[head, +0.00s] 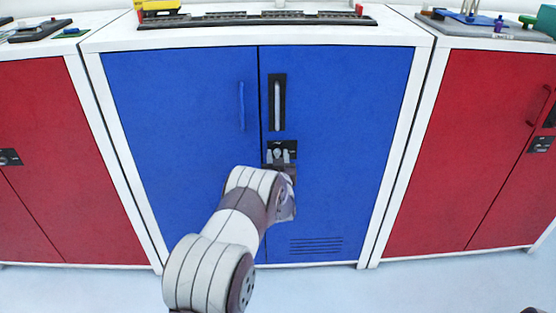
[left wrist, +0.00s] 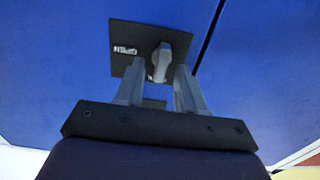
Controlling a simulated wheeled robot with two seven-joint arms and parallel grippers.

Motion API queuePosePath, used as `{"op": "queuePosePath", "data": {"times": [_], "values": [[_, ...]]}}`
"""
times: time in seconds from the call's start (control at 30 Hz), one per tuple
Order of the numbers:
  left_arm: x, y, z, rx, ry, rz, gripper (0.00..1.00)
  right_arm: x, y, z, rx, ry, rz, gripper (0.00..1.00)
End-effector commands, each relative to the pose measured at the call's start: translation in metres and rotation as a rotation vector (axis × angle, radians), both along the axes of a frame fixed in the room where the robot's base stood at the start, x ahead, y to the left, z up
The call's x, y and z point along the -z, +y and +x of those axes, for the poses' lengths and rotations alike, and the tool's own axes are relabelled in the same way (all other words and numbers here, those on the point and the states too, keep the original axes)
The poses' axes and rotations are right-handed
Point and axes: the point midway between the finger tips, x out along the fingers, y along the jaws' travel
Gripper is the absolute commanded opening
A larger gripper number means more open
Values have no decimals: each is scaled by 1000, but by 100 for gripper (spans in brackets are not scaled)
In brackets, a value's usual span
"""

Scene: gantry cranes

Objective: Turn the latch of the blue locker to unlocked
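The blue locker (head: 180,110) stands straight ahead with both doors shut. Its latch is a grey knob on a black plate (head: 274,146), beside the seam between the doors. In the left wrist view the latch knob (left wrist: 158,62) stands out from the plate (left wrist: 122,42), which carries small white lettering I cannot read surely. My left gripper (left wrist: 160,72) is open, with one finger on each side of the knob and a gap showing on both sides. In the head view my left arm hides most of the gripper, just below the latch.
A vertical handle (head: 277,103) is above the latch, and a blue bar handle (head: 241,106) is on the left door. Red lockers stand at the left (head: 60,150) and right (head: 470,130). Model pieces lie on the tops. The pale floor in front is clear.

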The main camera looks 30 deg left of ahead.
Motion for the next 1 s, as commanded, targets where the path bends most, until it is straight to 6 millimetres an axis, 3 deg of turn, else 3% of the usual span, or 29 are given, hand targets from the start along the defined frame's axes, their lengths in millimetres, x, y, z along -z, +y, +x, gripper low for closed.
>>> {"op": "queuePosePath", "data": {"times": [0.3,0.33,0.43,0.47,1.0], "values": [[-1,3,6,1,1,-1,38,1,0,0,0,0,0,43],[-1,3,5,1,1,-1,35,1,0,0,0,0,0,43],[0,3,5,1,1,-1,2,1,0,0,0,0,0,43],[0,3,5,1,1,-1,0,1,0,0,0,0,0,43],[0,2,6,1,78,121,0,-4,0,0,0,0,0,43]]}}
